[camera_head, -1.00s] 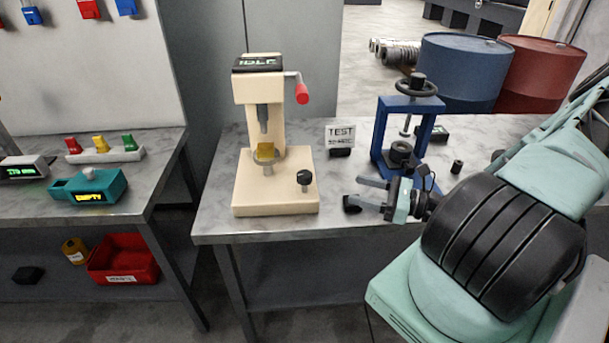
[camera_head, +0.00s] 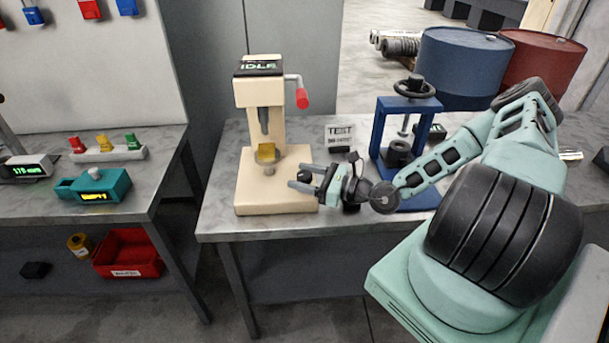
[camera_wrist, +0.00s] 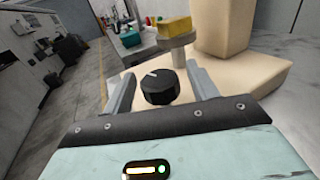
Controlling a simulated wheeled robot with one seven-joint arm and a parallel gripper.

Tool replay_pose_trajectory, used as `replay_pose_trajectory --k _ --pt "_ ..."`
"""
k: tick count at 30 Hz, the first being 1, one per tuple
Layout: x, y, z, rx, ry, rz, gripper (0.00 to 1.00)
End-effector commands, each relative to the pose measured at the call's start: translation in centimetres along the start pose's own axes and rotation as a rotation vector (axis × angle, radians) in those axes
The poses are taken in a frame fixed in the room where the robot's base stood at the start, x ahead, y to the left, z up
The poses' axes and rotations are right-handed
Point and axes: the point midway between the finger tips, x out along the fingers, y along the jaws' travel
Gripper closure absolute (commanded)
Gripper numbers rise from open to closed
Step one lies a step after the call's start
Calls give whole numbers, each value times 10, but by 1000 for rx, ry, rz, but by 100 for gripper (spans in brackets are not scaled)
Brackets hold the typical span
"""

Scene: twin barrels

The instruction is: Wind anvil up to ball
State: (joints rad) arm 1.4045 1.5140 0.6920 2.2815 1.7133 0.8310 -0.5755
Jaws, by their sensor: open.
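The cream bench tester (camera_head: 250,190) stands on the grey table, with an "IDLE" display on top. Its grey plunger (camera_head: 264,118) points down; I cannot make out the ball at its tip. Below, a yellow block (camera_head: 266,150) sits on the round anvil (camera_wrist: 177,40), with a visible gap beneath the plunger. A black knob (camera_wrist: 158,88) with a white mark sits on the tester's base. My gripper (camera_wrist: 162,84) is open, its two fingers on either side of the knob. In the wrist view the knob appears between them; I cannot tell whether they touch it.
A red-handled crank (camera_head: 302,97) sticks out at the tester's upper right. A blue press (camera_head: 383,130) with a handwheel stands to the right, behind my arm. A "TEST" sign (camera_head: 340,135) stands between them. The left bench (camera_head: 140,190) is across a gap.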

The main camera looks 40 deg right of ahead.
Motion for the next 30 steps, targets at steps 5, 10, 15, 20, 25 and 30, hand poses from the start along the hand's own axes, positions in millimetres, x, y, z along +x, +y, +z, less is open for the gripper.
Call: replay_pose_trajectory --k 5,10,15,20,25,30 --pt "0 0 0 0 0 0 42" --pt "0 0 0 0 0 0 83" --pt "0 0 0 -1 0 3 85" --pt "0 -1 -1 -3 1 31 85" --pt "0 -1 -2 -7 3 112 85" --pt "0 -1 -2 -9 5 238 85"
